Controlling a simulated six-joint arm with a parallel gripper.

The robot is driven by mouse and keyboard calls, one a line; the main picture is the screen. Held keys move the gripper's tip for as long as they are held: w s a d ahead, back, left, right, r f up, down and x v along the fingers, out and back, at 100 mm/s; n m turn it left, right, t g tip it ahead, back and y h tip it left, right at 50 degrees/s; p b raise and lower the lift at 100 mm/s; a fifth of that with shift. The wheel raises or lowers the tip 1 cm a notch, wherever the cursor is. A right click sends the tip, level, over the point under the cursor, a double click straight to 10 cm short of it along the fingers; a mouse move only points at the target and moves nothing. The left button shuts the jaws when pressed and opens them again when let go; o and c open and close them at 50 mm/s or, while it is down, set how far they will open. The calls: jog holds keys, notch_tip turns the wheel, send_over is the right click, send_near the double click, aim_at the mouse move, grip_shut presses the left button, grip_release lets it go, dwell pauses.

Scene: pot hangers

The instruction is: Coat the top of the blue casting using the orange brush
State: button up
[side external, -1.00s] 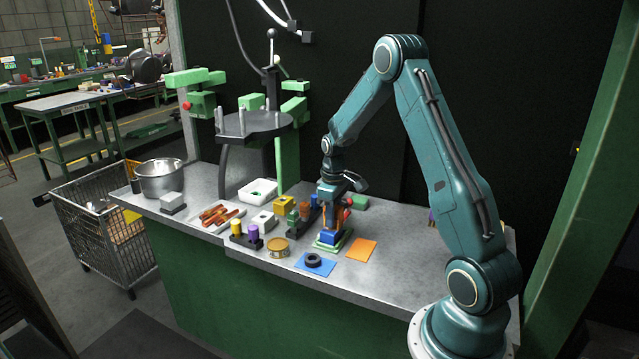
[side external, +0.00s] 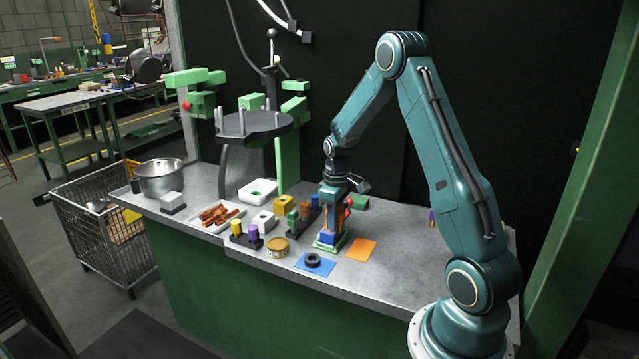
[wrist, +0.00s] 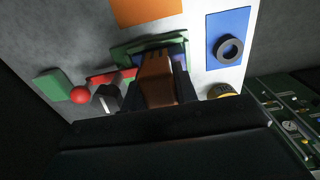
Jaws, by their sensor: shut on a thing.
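My gripper (side external: 333,208) points down and is shut on the orange-brown brush (side external: 330,222). The blue casting (side external: 327,238) sits in a green tray (side external: 340,248) directly under the brush. In the wrist view the brush (wrist: 158,82) stands in the middle and covers much of the blue casting (wrist: 179,53), with the green tray's edge (wrist: 140,45) behind. The brush end is at the casting's top; I cannot tell whether it touches. The casting's top surface is mostly hidden.
An orange sheet (side external: 361,250) and a blue sheet (side external: 316,264) with a black ring (side external: 313,260) lie in front. A round tin (side external: 277,248), yellow and purple cylinders in a black holder (side external: 247,242) and other blocks stand left. A red ball (wrist: 79,95) is close beside.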

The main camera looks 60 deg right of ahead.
jog(key=w+a, duration=0.2)
jog(key=w, duration=0.1)
jog(key=shift+w, duration=0.25)
jog(key=shift+s, duration=2.5)
jog(key=shift+w, duration=2.4)
notch_tip(320, 180, up, 8)
jog(key=shift+r, duration=0.15)
